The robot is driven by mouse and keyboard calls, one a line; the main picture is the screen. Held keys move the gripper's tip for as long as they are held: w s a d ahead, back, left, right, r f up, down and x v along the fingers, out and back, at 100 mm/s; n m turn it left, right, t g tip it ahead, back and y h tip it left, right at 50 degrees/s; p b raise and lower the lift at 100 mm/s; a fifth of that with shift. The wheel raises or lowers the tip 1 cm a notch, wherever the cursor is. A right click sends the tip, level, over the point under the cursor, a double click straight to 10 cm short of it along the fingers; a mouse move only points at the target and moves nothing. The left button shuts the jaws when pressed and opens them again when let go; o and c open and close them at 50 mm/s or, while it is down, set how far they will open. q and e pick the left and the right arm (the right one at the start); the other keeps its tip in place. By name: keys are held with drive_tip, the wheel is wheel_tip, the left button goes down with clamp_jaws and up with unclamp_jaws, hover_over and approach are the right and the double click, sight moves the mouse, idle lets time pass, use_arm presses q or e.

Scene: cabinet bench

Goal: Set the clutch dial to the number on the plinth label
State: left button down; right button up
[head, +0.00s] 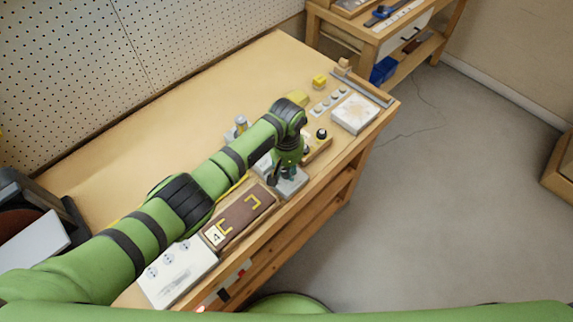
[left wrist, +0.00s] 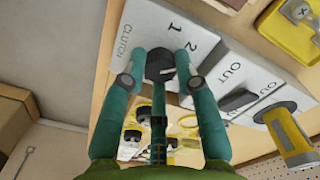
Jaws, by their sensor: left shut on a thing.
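My left gripper (head: 285,174) reaches down over a pale grey block (head: 296,188) near the bench's front edge. In the left wrist view, its teal fingers stand on both sides of the black clutch dial (left wrist: 160,65) and are shut on it. The panel (left wrist: 146,20) around the dial reads CLUTCH, with 1 and 2 beside the dial; other marks and the pointer are hidden or unclear. A white label (head: 214,237), apparently reading 4, sits on the end of a brown plinth (head: 236,222) with yellow brackets. My right gripper is not seen.
Beside the dial panel, another panel (left wrist: 240,85) marked OUT carries a dark lever, with a yellow-and-grey cylinder (left wrist: 288,135) near it. A white plate with round sockets (head: 178,278) and a pale tray (head: 355,114) lie along the bench front. The bench's back (head: 190,110) is clear.

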sight(286, 172)
use_arm(q)
drive_tip(key=m, duration=0.1)
drive_tip(key=m+p, duration=0.1)
drive_tip(key=m, duration=0.1)
drive_tip(key=shift+s+f+m, duration=0.1)
drive_tip(key=shift+s+m, duration=0.1)
drive_tip(key=shift+m, duration=0.1)
drive_tip(key=m, duration=0.4)
drive_tip(key=shift+a+f+m, duration=0.1)
drive_tip(key=shift+m, duration=0.2)
drive_tip(key=c, duration=0.9)
unclamp_jaws()
drive_tip(key=shift+c, duration=0.2)
drive_tip(key=shift+w, duration=0.1)
drive_tip(key=shift+w+r, duration=0.1)
drive_tip(key=shift+r, duration=0.55)
wheel_tip(286, 172, up, 11)
